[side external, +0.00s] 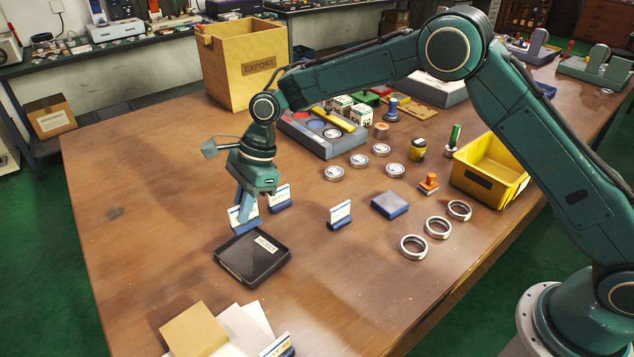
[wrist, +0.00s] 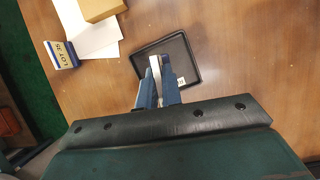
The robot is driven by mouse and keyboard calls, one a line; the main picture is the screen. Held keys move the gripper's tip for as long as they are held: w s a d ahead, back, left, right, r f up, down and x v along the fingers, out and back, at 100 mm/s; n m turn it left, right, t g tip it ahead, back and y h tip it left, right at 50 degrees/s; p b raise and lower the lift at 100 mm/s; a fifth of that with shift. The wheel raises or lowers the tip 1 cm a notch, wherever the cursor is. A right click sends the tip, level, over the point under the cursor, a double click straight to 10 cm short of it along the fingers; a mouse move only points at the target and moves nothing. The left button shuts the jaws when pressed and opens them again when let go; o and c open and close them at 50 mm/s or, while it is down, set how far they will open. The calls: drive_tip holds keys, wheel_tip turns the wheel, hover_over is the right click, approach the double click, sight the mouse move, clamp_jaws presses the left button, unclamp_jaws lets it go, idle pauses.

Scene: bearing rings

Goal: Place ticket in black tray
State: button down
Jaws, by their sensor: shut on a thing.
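My gripper (side external: 244,205) is shut on a white ticket (side external: 236,218) and holds it upright at the back left edge of the black tray (side external: 276,263). In the wrist view the ticket (wrist: 156,68) shows as a thin white edge between the blue fingers (wrist: 160,80), over the near part of the tray (wrist: 188,54). The tray is shallow and has a white label on its rim. I cannot tell whether the ticket touches the tray.
Other tickets stand in blue holders behind the gripper (side external: 281,198), right of the tray (side external: 340,215) and at the front edge (side external: 279,347). Papers and a tan box (side external: 194,330) lie at the front. Metal rings (side external: 413,246) and a yellow bin (side external: 490,172) are at right. The left table is clear.

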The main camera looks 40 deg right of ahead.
sight(246, 225)
wheel_tip(246, 225, down, 5)
idle(0.3)
drive_tip(key=shift+f, duration=2.1)
drive_tip(key=shift+f, duration=0.2)
drive_tip(key=c, duration=1.6)
unclamp_jaws()
drive_tip(key=shift+o, duration=0.2)
drive_tip(key=shift+r, duration=0.15)
drive_tip(key=v, duration=1.1)
drive_tip(key=shift+d+r, duration=0.15)
drive_tip(key=shift+r, duration=0.2)
drive_tip(key=shift+d+r, duration=0.1)
drive_tip(key=shift+r, duration=0.05)
